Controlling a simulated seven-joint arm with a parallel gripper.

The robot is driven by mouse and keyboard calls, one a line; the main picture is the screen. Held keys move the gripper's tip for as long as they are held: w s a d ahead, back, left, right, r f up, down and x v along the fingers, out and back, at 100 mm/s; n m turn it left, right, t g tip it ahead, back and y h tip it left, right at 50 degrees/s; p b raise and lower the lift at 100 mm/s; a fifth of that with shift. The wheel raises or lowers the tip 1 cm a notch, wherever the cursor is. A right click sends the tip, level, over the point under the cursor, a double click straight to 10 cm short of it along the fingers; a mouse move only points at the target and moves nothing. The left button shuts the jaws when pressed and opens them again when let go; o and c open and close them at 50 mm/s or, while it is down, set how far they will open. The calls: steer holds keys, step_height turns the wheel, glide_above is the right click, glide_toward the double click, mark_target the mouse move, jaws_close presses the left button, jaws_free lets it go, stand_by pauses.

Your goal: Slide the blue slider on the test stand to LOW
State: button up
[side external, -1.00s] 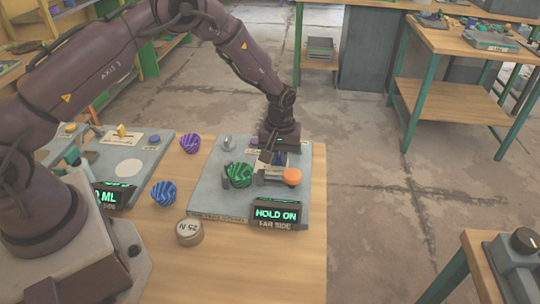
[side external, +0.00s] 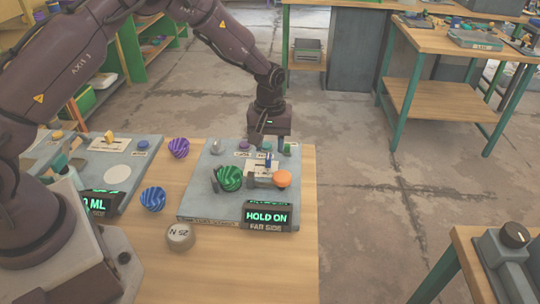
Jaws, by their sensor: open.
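The test stand (side external: 200,200) is a grey panel on the wooden table. Its blue slider (side external: 268,160) stands upright on a pale label plate (side external: 255,169) near the back of the panel; I cannot read the plate's marks. My gripper (side external: 270,145) points down over the back of the panel, just above and behind the slider. It is open and appears empty, with the slider clear of its fingers. A dark display (side external: 268,215) at the front reads "HOLD ON" and "FAR SIDE" in part green letters.
An orange knob (side external: 282,179) and a green striped ball (side external: 230,178) sit close to the slider.

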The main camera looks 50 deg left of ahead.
mark_target(270, 159)
step_height(270, 159, up, 8)
steer(key=shift+f, duration=0.15)
